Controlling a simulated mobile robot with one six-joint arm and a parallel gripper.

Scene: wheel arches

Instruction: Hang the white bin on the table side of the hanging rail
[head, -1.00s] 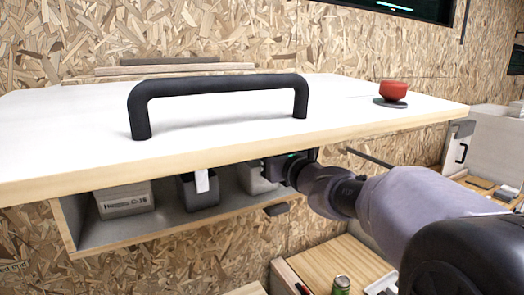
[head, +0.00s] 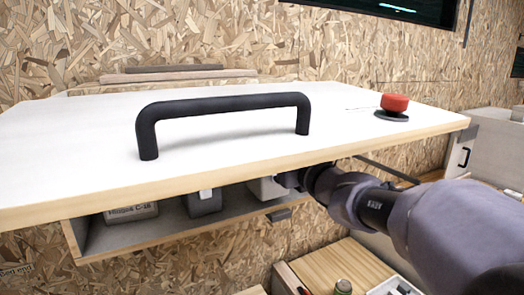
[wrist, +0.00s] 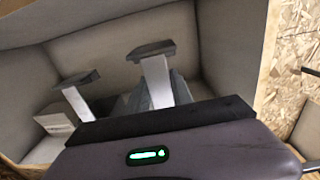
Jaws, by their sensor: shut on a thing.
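The white bin (head: 265,189) sits at the right of the shelf under the table, partly hidden by the table edge and my gripper. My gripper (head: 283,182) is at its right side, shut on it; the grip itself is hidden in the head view. In the wrist view my gripper's two fingers (wrist: 112,68) reach in among pale walls, and I cannot tell which belong to the bin. A black arched bar (head: 222,110) stands on two posts on the white table (head: 300,140). I cannot tell whether it is the hanging rail.
A dark grey bin (head: 204,202) and a box labelled Hinges (head: 132,213) share the shelf (head: 95,240). The table edge lies close above my gripper. A red button (head: 394,103) is at the table's right. A wooden surface (head: 335,266) is below.

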